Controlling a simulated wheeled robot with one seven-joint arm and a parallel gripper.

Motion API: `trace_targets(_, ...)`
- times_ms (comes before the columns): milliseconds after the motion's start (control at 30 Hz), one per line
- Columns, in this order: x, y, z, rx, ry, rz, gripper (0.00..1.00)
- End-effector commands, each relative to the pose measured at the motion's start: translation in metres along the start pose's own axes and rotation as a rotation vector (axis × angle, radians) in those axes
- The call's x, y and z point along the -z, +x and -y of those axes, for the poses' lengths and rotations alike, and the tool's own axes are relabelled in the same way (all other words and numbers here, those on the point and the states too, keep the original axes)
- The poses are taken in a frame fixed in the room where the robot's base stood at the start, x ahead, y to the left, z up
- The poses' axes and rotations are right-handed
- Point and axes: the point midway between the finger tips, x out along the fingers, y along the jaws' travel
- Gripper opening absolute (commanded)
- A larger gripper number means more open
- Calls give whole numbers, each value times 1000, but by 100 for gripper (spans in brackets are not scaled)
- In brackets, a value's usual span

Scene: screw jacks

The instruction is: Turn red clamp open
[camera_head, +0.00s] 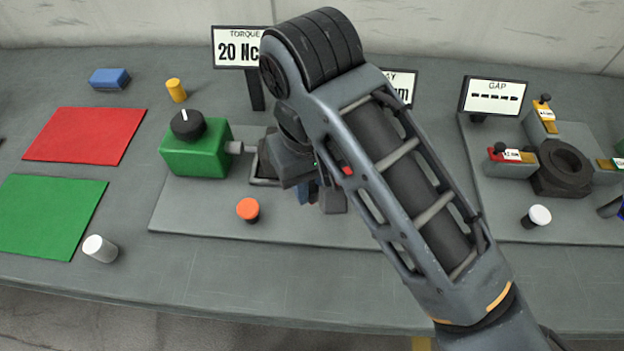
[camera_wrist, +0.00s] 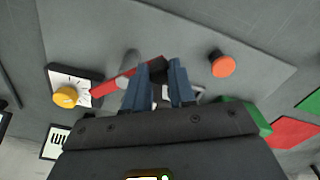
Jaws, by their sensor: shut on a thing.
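The red clamp shows in the wrist view as a long red bar (camera_wrist: 112,84) with a dark end, running from the left up to the fingers. My gripper (camera_wrist: 164,68) is shut on the dark-tipped end of this bar; the left finger hides part of it. In the head view my gripper (camera_head: 318,195) is low over the middle grey plate, right of the green block (camera_head: 195,155) with a black knob. My arm hides most of the clamp in that view. A grey post (camera_wrist: 130,58) stands beside the bar in the wrist view.
A yellow knob on a dial (camera_wrist: 65,97) is near the bar's far end. A torque display (camera_head: 238,47) stands behind. Red (camera_head: 85,136) and green (camera_head: 48,215) mats lie left.

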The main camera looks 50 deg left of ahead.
Motion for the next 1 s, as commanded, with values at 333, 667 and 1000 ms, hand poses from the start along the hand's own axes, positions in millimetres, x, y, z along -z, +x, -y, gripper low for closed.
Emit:
trace_targets(333,0,0,0,0,0,-2,43)
trace_targets(667,0,-1,0,0,-1,-2,50)
trace_targets(1000,1,-34,-2,-6,-2,-5,50)
